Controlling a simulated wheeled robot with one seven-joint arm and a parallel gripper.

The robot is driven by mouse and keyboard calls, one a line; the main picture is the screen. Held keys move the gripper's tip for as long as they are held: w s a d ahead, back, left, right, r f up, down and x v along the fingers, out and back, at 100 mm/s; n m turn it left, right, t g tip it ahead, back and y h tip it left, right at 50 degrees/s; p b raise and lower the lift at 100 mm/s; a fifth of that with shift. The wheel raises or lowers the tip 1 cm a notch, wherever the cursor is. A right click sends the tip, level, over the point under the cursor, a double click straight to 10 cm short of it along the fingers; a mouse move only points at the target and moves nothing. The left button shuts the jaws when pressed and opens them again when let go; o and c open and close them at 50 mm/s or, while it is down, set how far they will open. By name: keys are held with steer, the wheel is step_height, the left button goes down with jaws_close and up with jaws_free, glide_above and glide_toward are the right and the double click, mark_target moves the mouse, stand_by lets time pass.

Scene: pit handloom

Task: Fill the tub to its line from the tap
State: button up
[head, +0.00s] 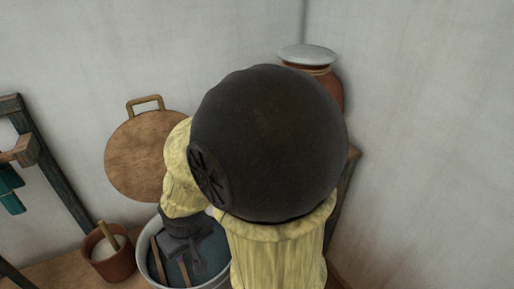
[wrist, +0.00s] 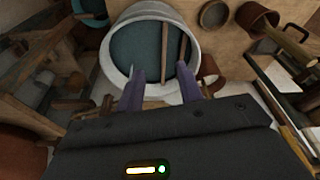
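The tub is a pale grey round vessel with a dark blue-teal inside. Its rim shows at the bottom of the head view (head: 142,262) and at the top of the wrist view (wrist: 107,62). Two thin wooden sticks (wrist: 164,50) lie across or in it. My gripper (wrist: 160,88) is open, its two fingers apart at the tub's near rim, with nothing seen between them but the tub. In the head view my gripper (head: 190,255) is over the tub, partly hidden by my arm. I cannot make out a tap or the fill line.
A clay pot with pale contents and a wooden handle (head: 108,262) stands left of the tub. A round wooden board (head: 134,160) leans on the wall. A lidded clay jar (head: 331,84) stands at the back right. A dark wooden frame (head: 55,170) is at far left.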

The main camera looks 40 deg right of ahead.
steer(key=shift+o, duration=0.8)
steer(key=w+d+f+m+t+h+p, duration=0.2)
steer(key=w+d+m, duration=0.2)
steer(key=w, duration=0.3)
steer(key=w+d+f+m+t+h+p, duration=0.2)
steer(key=w+d+f+m, duration=0.15)
steer(key=w, duration=0.35)
steer(key=d+r+m+h+p, duration=0.1)
steer(key=d+r+h, duration=0.1)
steer(key=d+h, duration=0.4)
steer(key=s+d+r+m+t+h+p, duration=0.1)
steer(key=d+r+m+h+p, duration=0.1)
steer(key=d+h, duration=0.3)
steer(key=shift+d+r+t+h, duration=0.35)
steer(key=shift+r+h, duration=0.15)
steer(key=shift+r, duration=0.25)
steer(key=shift+s, duration=0.1)
